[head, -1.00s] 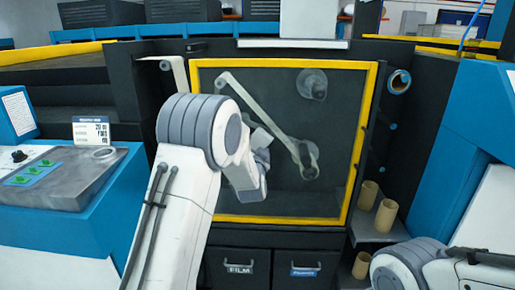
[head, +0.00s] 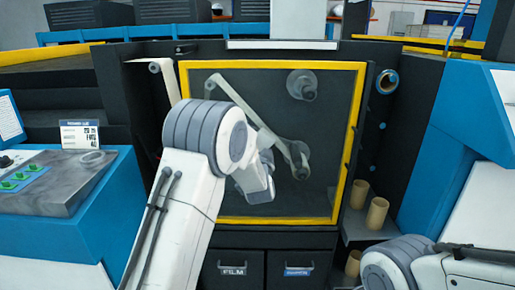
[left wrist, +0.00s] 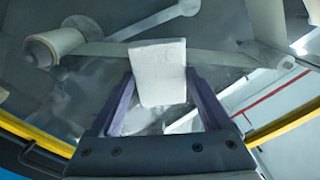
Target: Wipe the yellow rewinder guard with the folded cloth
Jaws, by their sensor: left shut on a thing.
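The rewinder guard (head: 272,65) is a dark see-through panel in a yellow frame, straight ahead in the head view. Its yellow edge also shows in the left wrist view (left wrist: 282,127). My left arm reaches across its lower left part and hides some of it. In the left wrist view my left gripper (left wrist: 160,92) is shut on the folded cloth (left wrist: 158,66), a white pad standing out beyond the fingers, in front of the panel. I cannot tell whether the cloth touches the panel. The head view hides the fingertips and cloth. My right gripper is out of view.
Rollers and a pale film web show behind the panel. Cardboard cores (head: 377,213) stand on a shelf at the right. The FILM drawer (head: 233,267) and another drawer sit below the guard. A blue control console (head: 75,220) is at the left.

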